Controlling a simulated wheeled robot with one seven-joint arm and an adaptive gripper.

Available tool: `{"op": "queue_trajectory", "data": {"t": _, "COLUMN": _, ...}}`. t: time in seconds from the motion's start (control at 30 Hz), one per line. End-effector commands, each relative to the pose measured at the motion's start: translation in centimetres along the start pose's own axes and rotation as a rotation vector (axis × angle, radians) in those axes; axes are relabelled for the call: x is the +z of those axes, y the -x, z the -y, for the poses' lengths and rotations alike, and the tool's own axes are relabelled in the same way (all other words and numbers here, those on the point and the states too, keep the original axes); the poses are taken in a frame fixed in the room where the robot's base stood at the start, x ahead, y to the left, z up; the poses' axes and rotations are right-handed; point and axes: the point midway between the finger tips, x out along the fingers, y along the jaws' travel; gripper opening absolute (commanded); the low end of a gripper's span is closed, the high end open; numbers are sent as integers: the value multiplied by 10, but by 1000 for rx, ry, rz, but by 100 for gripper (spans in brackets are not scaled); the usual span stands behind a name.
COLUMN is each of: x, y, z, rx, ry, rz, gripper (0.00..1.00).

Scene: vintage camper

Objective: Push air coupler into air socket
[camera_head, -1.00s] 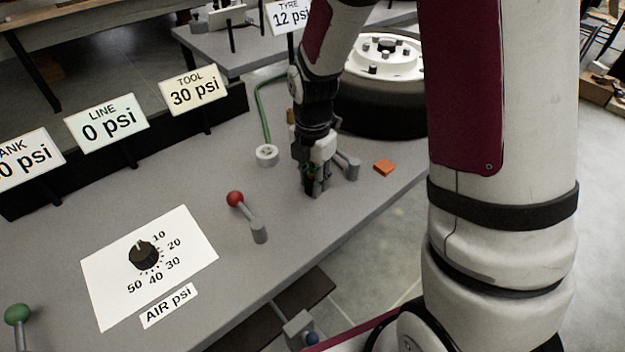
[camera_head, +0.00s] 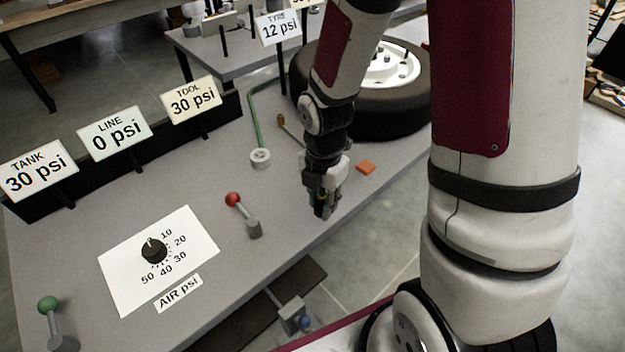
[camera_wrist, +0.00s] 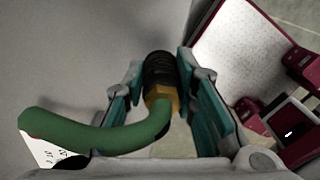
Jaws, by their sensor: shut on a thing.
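My gripper (camera_head: 325,208) is low over the bench near its front edge. In the wrist view my gripper (camera_wrist: 165,88) has its teal fingers closed around the air coupler (camera_wrist: 161,72), a black ribbed piece with a brass-yellow collar. A thick green hose (camera_wrist: 95,135) bends from the coupler's near end to the left. The coupler's far end is partly hidden. In the head view a white ring-shaped fitting (camera_head: 260,158) stands on the bench, left of and behind my gripper, with a green hose (camera_head: 257,118) running to it. I cannot tell which part is the air socket.
A red-knobbed lever (camera_head: 233,199) stands left of my gripper. An orange block (camera_head: 366,167) lies to its right, and a tyre (camera_head: 390,118) stands behind. Signs (camera_head: 115,133) line the back.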

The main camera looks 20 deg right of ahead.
Motion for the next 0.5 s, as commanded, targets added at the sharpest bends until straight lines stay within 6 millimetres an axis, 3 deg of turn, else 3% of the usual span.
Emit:
{"op": "queue_trajectory", "data": {"t": 0.2, "x": -16, "y": 4, "z": 31, "rx": -2, "ry": 0, "rz": -1, "gripper": 0}}
{"op": "queue_trajectory", "data": {"t": 0.5, "x": -23, "y": 5, "z": 46, "rx": 0, "ry": 0, "rz": 0, "gripper": 0}}
